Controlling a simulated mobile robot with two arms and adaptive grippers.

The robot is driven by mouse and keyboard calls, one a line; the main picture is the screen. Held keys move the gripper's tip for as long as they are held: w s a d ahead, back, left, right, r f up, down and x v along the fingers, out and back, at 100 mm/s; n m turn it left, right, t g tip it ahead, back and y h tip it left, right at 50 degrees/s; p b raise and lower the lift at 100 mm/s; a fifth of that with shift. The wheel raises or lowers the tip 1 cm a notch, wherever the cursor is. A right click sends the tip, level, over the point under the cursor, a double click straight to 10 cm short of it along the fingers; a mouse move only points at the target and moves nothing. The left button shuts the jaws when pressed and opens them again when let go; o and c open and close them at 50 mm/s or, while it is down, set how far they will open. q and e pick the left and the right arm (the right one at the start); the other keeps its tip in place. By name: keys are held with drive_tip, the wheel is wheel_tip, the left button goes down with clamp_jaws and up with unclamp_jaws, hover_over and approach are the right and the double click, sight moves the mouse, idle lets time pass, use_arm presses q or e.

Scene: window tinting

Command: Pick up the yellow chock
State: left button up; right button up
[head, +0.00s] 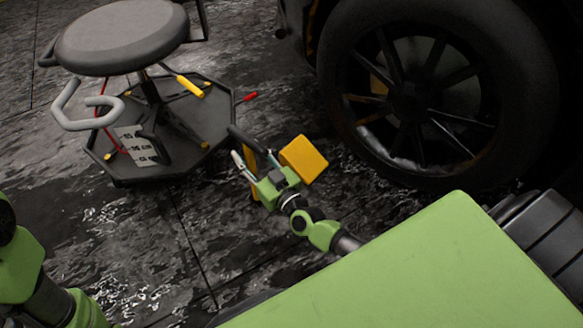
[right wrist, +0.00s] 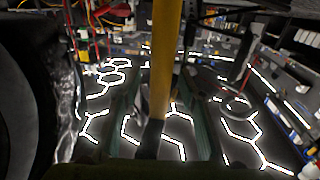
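The yellow chock shows in the head view as a yellow block (head: 304,159) close to the wheel. A narrow yellow strip (head: 250,158) shows at my right gripper (head: 238,147); I cannot tell how it joins the block. In the right wrist view, a yellow bar (right wrist: 165,65) with a dark lower end stands upright in the picture between my right gripper's fingers (right wrist: 162,120). The fingers look apart, with gaps on both sides of the bar. My left gripper is out of view; only green arm parts show at lower left.
The large wheel (head: 350,95) of a vehicle stands right of the block. A round stool (head: 120,38) with a dark base tray (head: 205,140) stands at upper left, holding a yellow-handled tool (head: 188,86). A red-tipped item (head: 250,96) lies beside it. Wet-looking dark floor is free at lower left.

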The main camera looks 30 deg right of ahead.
clamp_jaws()
drive_tip(key=shift+w+r, duration=0.1)
drive_tip(key=shift+r, duration=0.15)
drive_tip(key=shift+r, duration=0.15)
